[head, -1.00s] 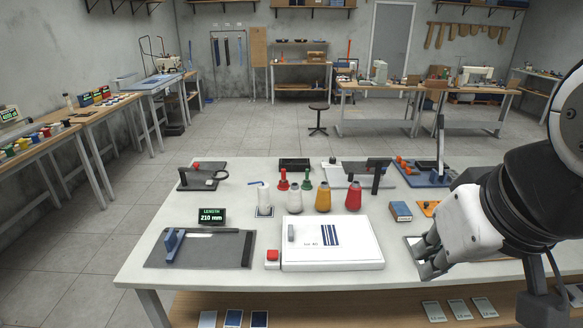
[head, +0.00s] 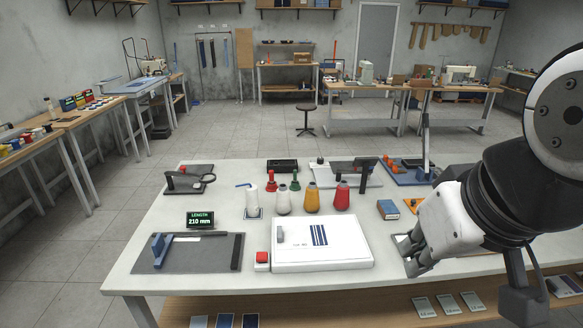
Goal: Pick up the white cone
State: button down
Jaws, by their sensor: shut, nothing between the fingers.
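The white cone (head: 283,201) stands upright on the worktable, behind the white box with blue stripes and left of the yellow cone (head: 312,198). A red cone (head: 341,196) stands right of the yellow one. My gripper (head: 410,267) is at the right front of the table, shut and empty, fingers pointing down. It is well right of and nearer than the white cone, and apart from it.
A white cylinder (head: 252,204) stands just left of the white cone, with red and green spindles (head: 295,182) behind. The white box (head: 320,243) lies in front. A blue box (head: 387,209) sits between the cones and my arm.

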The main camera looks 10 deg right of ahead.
aim_at(283, 205)
jog(key=i+l, duration=0.15)
jog(key=i, duration=0.4)
jog(key=i+l, duration=0.15)
jog(key=i, duration=0.35)
jog(key=l+z, duration=0.05)
